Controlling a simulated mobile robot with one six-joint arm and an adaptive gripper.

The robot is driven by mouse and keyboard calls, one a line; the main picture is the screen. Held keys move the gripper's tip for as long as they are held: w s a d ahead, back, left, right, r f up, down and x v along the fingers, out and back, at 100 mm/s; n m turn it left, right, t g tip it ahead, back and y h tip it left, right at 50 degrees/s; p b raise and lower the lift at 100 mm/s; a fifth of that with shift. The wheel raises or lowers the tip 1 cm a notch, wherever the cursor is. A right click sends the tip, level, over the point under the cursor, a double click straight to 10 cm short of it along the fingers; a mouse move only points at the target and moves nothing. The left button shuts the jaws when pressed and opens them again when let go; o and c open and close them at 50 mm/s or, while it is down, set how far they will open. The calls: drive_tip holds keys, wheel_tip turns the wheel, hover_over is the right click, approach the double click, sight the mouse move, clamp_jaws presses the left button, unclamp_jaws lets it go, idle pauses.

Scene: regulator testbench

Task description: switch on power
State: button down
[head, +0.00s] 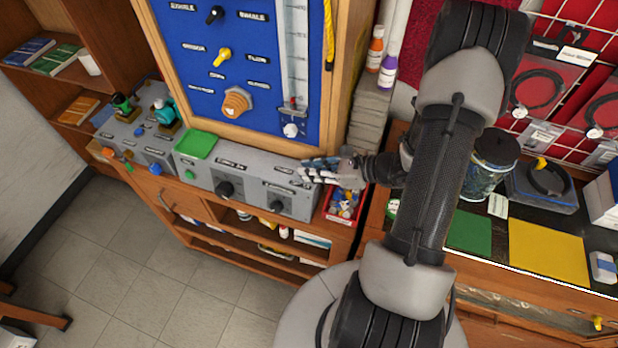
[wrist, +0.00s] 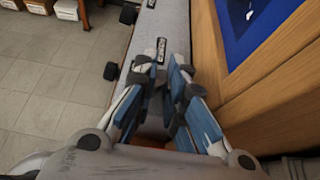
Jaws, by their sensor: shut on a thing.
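A long grey control box (head: 250,176) sits on the wooden bench under the blue panel. Its front has two black knobs, a left one (head: 225,189) and a right one (head: 277,206), and small labels. My gripper (head: 306,170) is at the right end of the box's top. In the wrist view my gripper (wrist: 165,72) reaches over the grey top (wrist: 168,25), just short of a black label (wrist: 161,49). Its blue-padded fingers are closed in on a small part at that end, taken to be the power switch. The fingers hide this part, so its position cannot be read.
A red tray (head: 342,208) of small parts stands just right of the box. The wooden frame of the blue panel (head: 250,60) rises close behind my gripper. A green pad (head: 198,145) lies on the box's left end. The tiled floor in front is clear.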

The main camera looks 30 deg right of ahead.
drive_tip(key=shift+s+d+f+t+y+b, duration=0.2)
drive_tip(key=shift+f+t+y+b, duration=0.15)
drive_tip(key=shift+b, duration=0.45)
drive_tip(key=shift+r+t, duration=0.15)
drive_tip(key=shift+t, duration=0.1)
drive_tip(key=c, duration=1.7)
unclamp_jaws()
drive_tip(key=shift+o, duration=0.2)
drive_tip(key=v, duration=1.2)
